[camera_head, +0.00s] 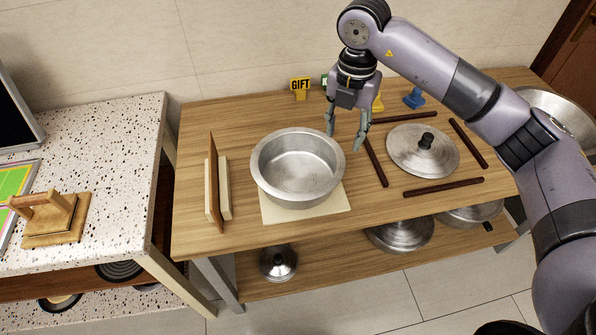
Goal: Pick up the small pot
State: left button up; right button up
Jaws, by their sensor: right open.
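A silver metal pot (298,172) without a lid stands upright on a cream square mat (333,201) on the wooden table. It is empty inside. My right gripper (344,139) hangs fingers down just beyond the pot's upper right rim. Its fingers are apart with nothing seen between them. I cannot tell whether a finger touches the rim. My left gripper is not in view.
A round lid (411,153) lies right of the pot, among dark wooden sticks (443,186). A wooden stand (216,181) is left of the pot. A GIFT sign (300,85) stands behind. A speckled counter (105,180) is at left. More lidded cookware (400,236) sits on the lower shelf.

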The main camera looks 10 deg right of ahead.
jog(key=p, duration=0.3)
send_near(335, 178)
jog(key=f, duration=0.5)
jog(key=shift+d+f, duration=0.25)
jog(key=shift+d, duration=0.1)
jog(key=shift+a+f+p, duration=0.1)
jog(key=shift+f+p, duration=0.45)
jog(key=f, duration=0.1)
jog(key=f+p, duration=0.1)
jog(key=f, duration=0.1)
jog(key=shift+a+f, duration=0.25)
jog(key=shift+f, duration=0.45)
jog(key=shift+c, duration=0.2)
grip_shut()
